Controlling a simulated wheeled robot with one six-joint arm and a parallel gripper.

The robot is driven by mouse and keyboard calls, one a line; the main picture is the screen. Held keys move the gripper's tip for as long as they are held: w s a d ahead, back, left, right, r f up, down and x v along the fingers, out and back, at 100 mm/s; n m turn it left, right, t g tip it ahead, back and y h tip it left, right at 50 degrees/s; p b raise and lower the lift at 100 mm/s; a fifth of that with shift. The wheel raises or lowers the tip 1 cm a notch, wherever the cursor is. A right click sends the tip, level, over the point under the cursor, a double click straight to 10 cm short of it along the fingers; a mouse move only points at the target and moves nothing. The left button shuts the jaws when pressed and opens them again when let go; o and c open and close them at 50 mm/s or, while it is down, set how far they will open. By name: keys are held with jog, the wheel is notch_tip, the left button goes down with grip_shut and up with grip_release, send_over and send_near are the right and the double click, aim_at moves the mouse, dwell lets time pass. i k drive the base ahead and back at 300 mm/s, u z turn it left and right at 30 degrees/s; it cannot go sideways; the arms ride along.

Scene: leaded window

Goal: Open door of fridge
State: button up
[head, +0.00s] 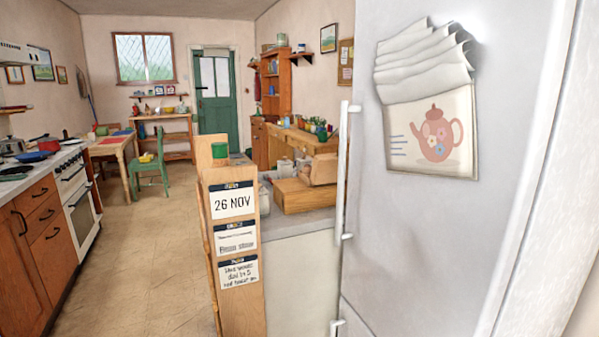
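The fridge door (410,230) is white and fills the right side of the head view, close to the camera. It looks shut. A long white vertical handle (343,170) runs along its left edge. A calendar with a pink teapot picture (437,140) and curled upper pages hangs on the door. A second, lower handle (337,326) shows at the bottom edge, below a seam, and is mostly cut off. My gripper is not in view.
A wooden post with paper notes (233,240) stands left of the fridge, beside a counter (300,222) with wooden boxes. Open tiled floor (145,260) lies further left. The stove (78,200) and wooden cabinets (40,240) line the left wall. A green chair (150,175) stands by a table.

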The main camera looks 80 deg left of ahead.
aim_at(432, 256)
jog(key=u, duration=2.35)
jog(key=k, duration=0.65)
jog(key=u, duration=1.1)
jog(key=i, duration=1.05)
jog(key=z, duration=0.85)
jog(key=i, duration=1)
jog(key=z, duration=0.1)
